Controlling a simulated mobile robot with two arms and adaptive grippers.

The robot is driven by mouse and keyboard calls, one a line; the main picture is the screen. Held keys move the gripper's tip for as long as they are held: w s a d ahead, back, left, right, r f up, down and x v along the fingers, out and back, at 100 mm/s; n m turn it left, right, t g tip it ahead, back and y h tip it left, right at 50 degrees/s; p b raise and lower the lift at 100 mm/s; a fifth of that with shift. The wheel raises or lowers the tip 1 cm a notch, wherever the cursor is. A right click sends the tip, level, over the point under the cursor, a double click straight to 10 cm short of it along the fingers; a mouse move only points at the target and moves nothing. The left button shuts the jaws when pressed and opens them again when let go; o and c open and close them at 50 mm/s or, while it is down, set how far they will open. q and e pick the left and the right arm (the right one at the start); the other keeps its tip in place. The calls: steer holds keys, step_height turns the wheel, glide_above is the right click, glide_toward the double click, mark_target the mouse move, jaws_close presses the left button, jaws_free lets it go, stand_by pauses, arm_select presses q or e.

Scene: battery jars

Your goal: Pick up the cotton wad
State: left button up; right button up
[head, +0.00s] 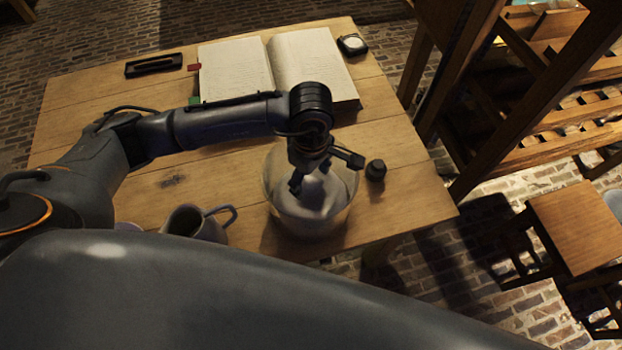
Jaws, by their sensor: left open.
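A round glass jar (345,208) stands near the front edge of the wooden table. A pale, whitish mass (318,192), which looks like the cotton wad, shows inside the jar, partly hidden by my left gripper. My left gripper (324,173) points down over the jar with its fingers spread apart. One finger is over the pale mass and the other is by the jar's right rim. I cannot tell whether the fingers touch the wad or how deep they are. My right gripper is not in view.
A small dark knob-like object (375,170) stands right of the jar. A mug (212,226) stands to its left. An open book (315,58), a dark tray (153,65) and a round dial in a dark case (352,44) lie behind. A wooden stool (578,226) stands at right.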

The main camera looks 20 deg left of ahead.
arm_select(q)
steer(key=shift+f, duration=0.85)
steer(key=c, duration=0.9)
steer(key=shift+o, duration=0.2)
steer(key=shift+r, duration=0.15)
steer(key=shift+w+r+b, duration=0.1)
steer(key=shift+r+b, duration=0.35)
steer(key=shift+r, duration=0.15)
steer(key=shift+r+b, duration=0.45)
steer(key=shift+r, duration=0.35)
steer(key=s+d+r+b, duration=0.2)
steer(key=s+d+r, duration=0.8)
